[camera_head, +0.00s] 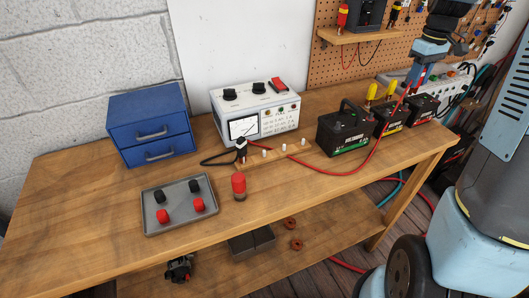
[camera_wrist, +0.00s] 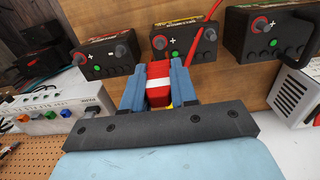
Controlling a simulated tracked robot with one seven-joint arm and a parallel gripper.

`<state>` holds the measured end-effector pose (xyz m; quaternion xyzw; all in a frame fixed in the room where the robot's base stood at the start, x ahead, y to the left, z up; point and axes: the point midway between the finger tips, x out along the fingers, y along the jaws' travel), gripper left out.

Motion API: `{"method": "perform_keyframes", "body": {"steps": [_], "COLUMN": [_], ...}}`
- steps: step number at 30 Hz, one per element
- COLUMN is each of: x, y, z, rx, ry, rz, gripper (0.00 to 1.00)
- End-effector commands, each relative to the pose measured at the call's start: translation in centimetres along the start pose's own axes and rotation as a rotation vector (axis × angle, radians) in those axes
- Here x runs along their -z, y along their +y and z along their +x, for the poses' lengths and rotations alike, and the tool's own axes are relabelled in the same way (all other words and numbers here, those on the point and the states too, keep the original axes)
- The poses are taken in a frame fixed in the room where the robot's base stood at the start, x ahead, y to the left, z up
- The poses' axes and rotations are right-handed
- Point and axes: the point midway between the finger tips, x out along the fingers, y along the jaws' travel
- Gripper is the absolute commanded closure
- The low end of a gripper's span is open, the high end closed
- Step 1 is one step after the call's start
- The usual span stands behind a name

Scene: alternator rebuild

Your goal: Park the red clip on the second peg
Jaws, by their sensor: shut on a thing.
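My gripper (camera_head: 415,77) is at the right above the batteries. In the wrist view its blue fingers are shut on the red clip (camera_wrist: 158,88), which has a white band. A red cable (camera_head: 379,147) runs from near the clip down to the bench and left toward the peg strip. The wooden peg strip (camera_head: 274,156) lies in front of the white meter box. A black clip (camera_head: 241,144) sits at its left end, hiding what is under it. Several pale pegs show bare to the right, the nearest to the black clip being one peg (camera_head: 264,153).
Three black batteries, the largest a green-marked one (camera_head: 343,134), stand at the bench's right. The white meter box (camera_head: 256,114) stands behind the strip. A red cylinder (camera_head: 239,186) and a grey tray (camera_head: 180,220) with caps are in front. Blue drawers (camera_head: 150,124) stand left.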

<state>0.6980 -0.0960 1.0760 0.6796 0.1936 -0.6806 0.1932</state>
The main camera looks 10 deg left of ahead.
Motion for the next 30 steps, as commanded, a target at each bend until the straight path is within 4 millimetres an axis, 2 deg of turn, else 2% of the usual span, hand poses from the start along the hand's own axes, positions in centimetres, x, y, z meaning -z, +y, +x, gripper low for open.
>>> {"method": "perform_keyframes", "body": {"steps": [8, 30], "x": [0.0, 1.6], "y": [0.0, -14.4], "z": [-4.8, -4.4], "rx": [-0.003, -0.001], "ry": [0.003, 0.001], "rz": [0.0, -0.165], "gripper": [0.87, 0.87]}}
